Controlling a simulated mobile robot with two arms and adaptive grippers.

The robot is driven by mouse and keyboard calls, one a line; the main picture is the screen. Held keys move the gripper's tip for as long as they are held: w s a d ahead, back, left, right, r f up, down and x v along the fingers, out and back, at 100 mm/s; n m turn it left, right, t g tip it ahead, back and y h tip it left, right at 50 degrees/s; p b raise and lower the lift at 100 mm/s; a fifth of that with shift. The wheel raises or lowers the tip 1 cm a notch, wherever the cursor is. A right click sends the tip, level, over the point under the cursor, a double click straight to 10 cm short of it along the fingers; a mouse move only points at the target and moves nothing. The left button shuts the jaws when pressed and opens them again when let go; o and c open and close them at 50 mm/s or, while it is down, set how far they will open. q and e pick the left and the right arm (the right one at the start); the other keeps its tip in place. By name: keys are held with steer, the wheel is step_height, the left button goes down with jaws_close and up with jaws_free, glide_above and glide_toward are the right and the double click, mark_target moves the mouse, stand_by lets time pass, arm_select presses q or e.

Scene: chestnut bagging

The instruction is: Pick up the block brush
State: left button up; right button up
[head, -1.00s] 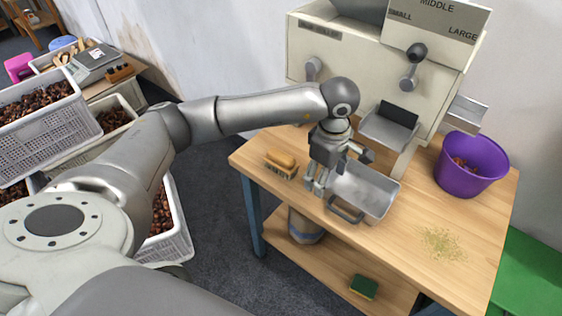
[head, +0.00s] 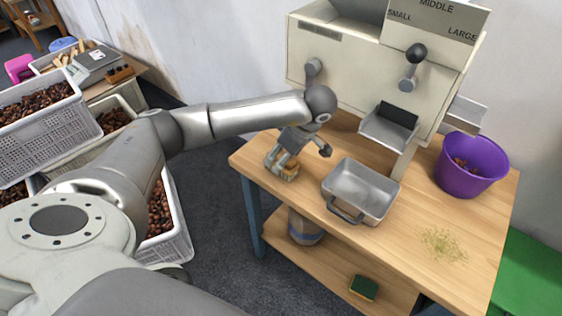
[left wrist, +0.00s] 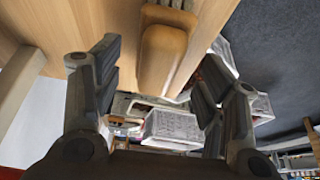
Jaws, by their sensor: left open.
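The block brush (head: 291,174) lies on the wooden table near its left corner, mostly covered by my gripper in the head view. Whether a finger touches the brush cannot be told. My right gripper is not in view.
A metal tray (head: 345,178) with a handle stands right of my left gripper, below the sorting machine (head: 350,70). A purple bucket (head: 468,180) stands at the table's right. Greenish crumbs (head: 443,244) lie near the front. Chestnut crates (head: 50,137) stand at the left.

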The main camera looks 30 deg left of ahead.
arm_select(q)
steer(key=shift+x, duration=1.45)
steer(key=shift+w, duration=0.1)
steer(key=c, duration=1.2)
steer(key=shift+o, duration=0.2)
steer(key=shift+r, duration=0.1)
steer(key=shift+r, duration=0.65)
steer(key=s+d+r+p, duration=0.1)
steer(key=s+d+r, duration=0.2)
steer(key=s+r, duration=0.2)
steer(key=s+d+r+p, duration=0.1)
steer(key=s+d+r, duration=0.2)
steer(key=s+r, duration=0.3)
steer(key=shift+s+d+r, duration=0.25)
steer(key=shift+s, duration=0.5)
